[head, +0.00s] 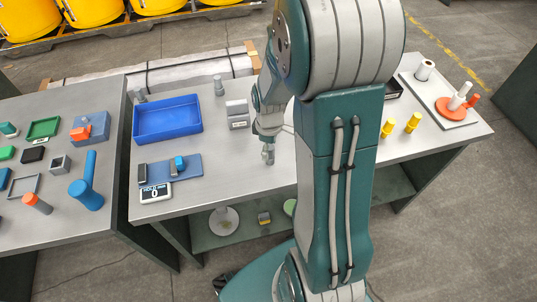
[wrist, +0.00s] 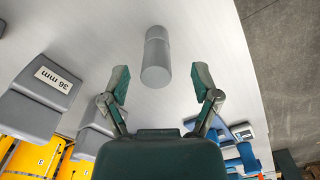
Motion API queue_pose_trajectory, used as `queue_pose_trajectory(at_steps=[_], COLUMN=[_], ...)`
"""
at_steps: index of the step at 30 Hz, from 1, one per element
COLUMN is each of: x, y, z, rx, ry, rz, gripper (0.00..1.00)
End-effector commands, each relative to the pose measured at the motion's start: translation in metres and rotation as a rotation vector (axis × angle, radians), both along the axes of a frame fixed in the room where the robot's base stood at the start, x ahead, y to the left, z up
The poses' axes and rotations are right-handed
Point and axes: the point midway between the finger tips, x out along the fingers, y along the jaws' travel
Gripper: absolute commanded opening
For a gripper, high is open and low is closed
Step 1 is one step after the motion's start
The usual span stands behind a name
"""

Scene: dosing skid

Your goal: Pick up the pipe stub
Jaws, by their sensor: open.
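The pipe stub (wrist: 156,57) is a grey cylinder with a darker end, on the pale work surface in the wrist view. It lies just ahead of my gripper (wrist: 161,80), roughly centred between the fingertips. The fingers are spread apart with nothing held. In the head view, my gripper (head: 267,128) hangs over the middle bench, and a small grey piece that looks like the stub (head: 268,154) shows just below it. My arm hides part of the bench. I cannot tell the exact height gap.
A grey block (wrist: 50,88) labelled 36 mm stands left in the wrist view. A blue tray (head: 167,119), a scale display (head: 156,193) and a grey block (head: 238,114) stand left of my arm. Yellow pegs (head: 412,123) stand right. Bench front is fairly clear.

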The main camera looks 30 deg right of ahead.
Motion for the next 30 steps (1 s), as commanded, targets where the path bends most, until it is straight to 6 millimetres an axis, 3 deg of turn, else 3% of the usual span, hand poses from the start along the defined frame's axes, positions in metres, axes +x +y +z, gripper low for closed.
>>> queue_pose_trajectory(at_steps=[6,14,15,20,30], x=[0.001,0.002,0.002,0.002,0.001], y=[0.001,0.001,0.001,0.001,0.001], z=[-0.030,-0.033,-0.033,-0.033,-0.033], rx=[0.002,0.001,0.001,0.001,0.001], ry=[0.002,-0.002,-0.002,-0.002,-0.001], rz=[-0.001,0.000,0.000,0.000,0.000], gripper=[0.79,0.79,0.70,0.00,0.00])
